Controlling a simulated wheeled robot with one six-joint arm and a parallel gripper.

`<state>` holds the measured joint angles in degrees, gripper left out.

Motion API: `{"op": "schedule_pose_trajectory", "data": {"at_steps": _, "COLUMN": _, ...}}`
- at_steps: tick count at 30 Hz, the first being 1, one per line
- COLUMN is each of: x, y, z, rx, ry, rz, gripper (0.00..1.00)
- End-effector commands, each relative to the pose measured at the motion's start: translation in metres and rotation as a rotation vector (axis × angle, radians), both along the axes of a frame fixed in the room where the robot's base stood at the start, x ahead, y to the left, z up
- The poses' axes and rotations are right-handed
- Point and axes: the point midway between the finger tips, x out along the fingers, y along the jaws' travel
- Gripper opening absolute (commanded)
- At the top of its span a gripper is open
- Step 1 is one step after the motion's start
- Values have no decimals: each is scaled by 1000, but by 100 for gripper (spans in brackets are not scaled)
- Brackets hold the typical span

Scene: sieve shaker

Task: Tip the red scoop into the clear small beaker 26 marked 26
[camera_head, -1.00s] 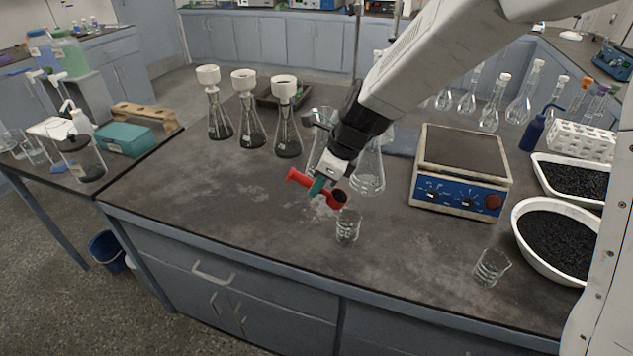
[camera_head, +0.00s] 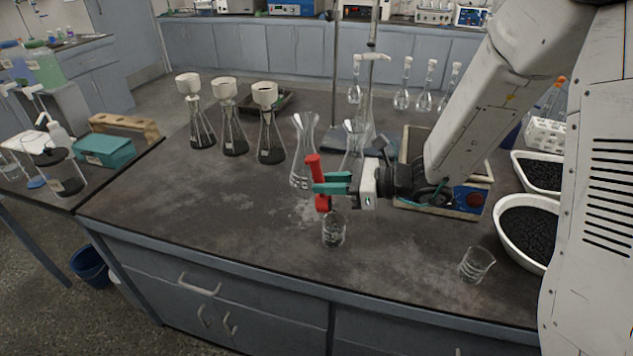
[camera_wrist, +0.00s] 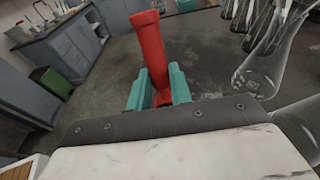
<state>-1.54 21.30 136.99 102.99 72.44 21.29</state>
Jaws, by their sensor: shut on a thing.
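My gripper (camera_head: 332,183) has teal fingers and is shut on the red scoop (camera_head: 313,168). The scoop is turned nearly upright, handle up and bowl end down, just above a clear small beaker (camera_head: 333,232) near the bench's front edge. The inside of the bowl is hidden. The beaker looks dark low down, but I cannot tell how much it holds. Its number is not legible. In the wrist view the scoop's handle (camera_wrist: 151,48) rises between the teal fingers (camera_wrist: 158,90); the bowl and beaker are hidden there.
A second clear beaker (camera_head: 476,265) stands to the right. Glass flasks (camera_head: 304,160) stand close behind the scoop. White bowls of black granules (camera_head: 527,232) are at the right. The bench's left front is clear.

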Motion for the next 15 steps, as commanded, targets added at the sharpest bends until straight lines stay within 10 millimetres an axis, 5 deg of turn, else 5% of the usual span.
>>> {"op": "schedule_pose_trajectory", "data": {"at_steps": 15, "x": -10, "y": -33, "z": -9, "rx": 460, "ry": -135, "rz": 1, "gripper": 3}}
